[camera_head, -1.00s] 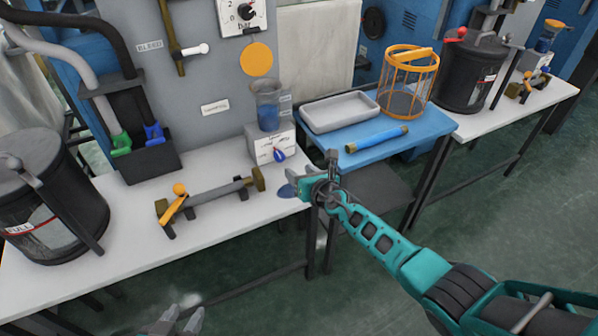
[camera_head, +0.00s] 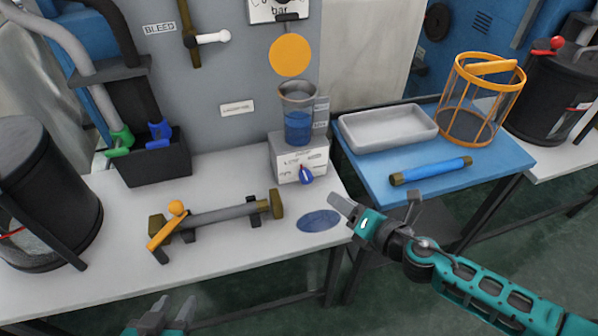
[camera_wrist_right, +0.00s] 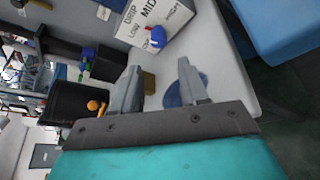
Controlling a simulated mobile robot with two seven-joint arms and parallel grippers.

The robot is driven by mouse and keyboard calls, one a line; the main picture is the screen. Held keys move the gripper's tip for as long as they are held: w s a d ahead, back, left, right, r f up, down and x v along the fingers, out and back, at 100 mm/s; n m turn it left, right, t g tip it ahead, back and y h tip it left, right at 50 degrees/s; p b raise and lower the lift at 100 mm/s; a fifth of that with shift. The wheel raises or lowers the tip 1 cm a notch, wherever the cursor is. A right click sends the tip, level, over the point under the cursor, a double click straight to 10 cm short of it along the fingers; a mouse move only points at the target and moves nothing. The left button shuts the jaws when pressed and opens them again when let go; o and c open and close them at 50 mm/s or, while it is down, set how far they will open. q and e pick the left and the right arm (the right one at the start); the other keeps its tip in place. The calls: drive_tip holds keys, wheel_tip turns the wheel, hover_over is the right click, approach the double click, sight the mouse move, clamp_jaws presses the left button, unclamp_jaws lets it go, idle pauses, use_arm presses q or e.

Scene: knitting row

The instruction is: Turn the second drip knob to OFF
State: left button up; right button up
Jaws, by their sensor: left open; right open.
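A white drip box (camera_head: 288,160) stands on the near bench, with a blue knob (camera_head: 306,176) on its front. The knob has a red pointer. The right wrist view shows the knob (camera_wrist_right: 157,37) below printed DRIP, LOW, MID and HIGH; its exact setting is too small to tell. No second drip knob can be made out. My right gripper (camera_head: 342,204) is open and empty, right of and nearer than the knob, not touching it; its spread fingers show in the right wrist view (camera_wrist_right: 158,85). My left gripper (camera_head: 168,312) is open and empty at the bottom edge.
A beaker of blue liquid (camera_head: 298,122) stands on the box. A dark blue disc (camera_head: 320,222) lies near the bench corner. A grey bar on brackets (camera_head: 222,215) sits left of the knob. A tray (camera_head: 388,143), blue tube (camera_head: 430,171) and orange basket (camera_head: 500,62) stand on the blue table.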

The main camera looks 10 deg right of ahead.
sight(309, 180)
drive_tip(key=shift+w+a, duration=0.2)
drive_tip(key=b+x, duration=0.1)
drive_tip(key=x, duration=1.1)
drive_tip(key=shift+f, duration=0.15)
drive_tip(key=c, duration=0.8)
